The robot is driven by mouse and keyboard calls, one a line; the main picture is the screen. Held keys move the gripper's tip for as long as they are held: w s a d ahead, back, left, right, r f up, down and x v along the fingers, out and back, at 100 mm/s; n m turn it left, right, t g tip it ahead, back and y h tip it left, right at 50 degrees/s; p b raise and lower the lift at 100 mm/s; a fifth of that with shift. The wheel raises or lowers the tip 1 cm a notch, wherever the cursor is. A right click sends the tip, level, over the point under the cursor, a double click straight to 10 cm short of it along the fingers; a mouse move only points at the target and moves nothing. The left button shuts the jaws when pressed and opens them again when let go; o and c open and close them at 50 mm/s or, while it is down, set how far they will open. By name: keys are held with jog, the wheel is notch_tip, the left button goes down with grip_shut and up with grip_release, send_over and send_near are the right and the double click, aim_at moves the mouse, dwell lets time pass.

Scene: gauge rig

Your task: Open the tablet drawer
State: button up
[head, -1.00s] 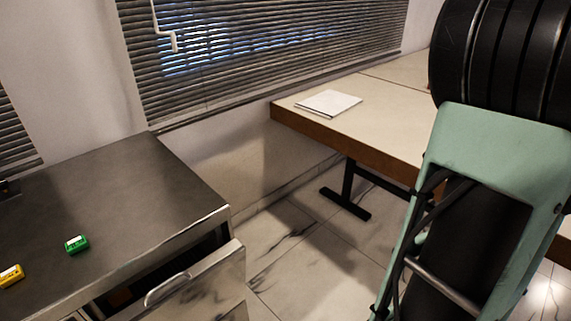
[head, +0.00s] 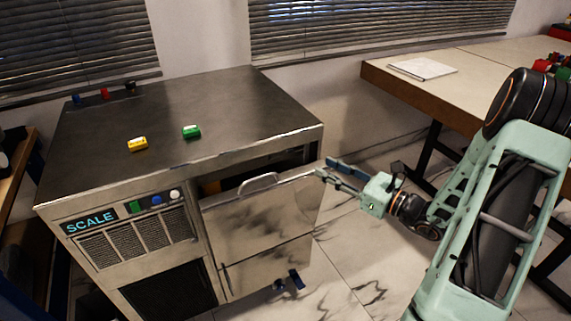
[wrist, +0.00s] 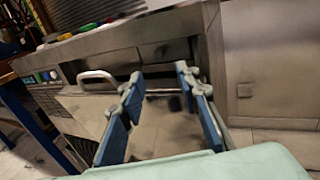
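The drawer is in the metal cabinet marked SCALE. Its grey front panel (head: 262,222) stands out from the cabinet, with a dark gap above and behind it. A bar handle (head: 258,182) sits at the panel's top edge; it also shows in the wrist view (wrist: 97,77). My gripper (head: 328,168) is at the panel's upper right corner, to the right of the handle. In the wrist view my gripper (wrist: 160,77) has its blue-padded fingers spread apart, with the panel's top edge seen between them. I cannot tell whether they touch it. Nothing is held.
A green block (head: 191,132) and a yellow block (head: 137,144) lie on the cabinet top (head: 235,105). A blue-and-dark object (head: 290,281) shows low at the panel's right. A table (head: 480,75) with papers stands at the right. Tiled floor lies between.

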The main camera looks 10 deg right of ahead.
aim_at(292, 151)
jog(key=b+x, duration=0.2)
jog(key=x, duration=0.9)
jog(key=shift+s, duration=0.1)
grip_shut()
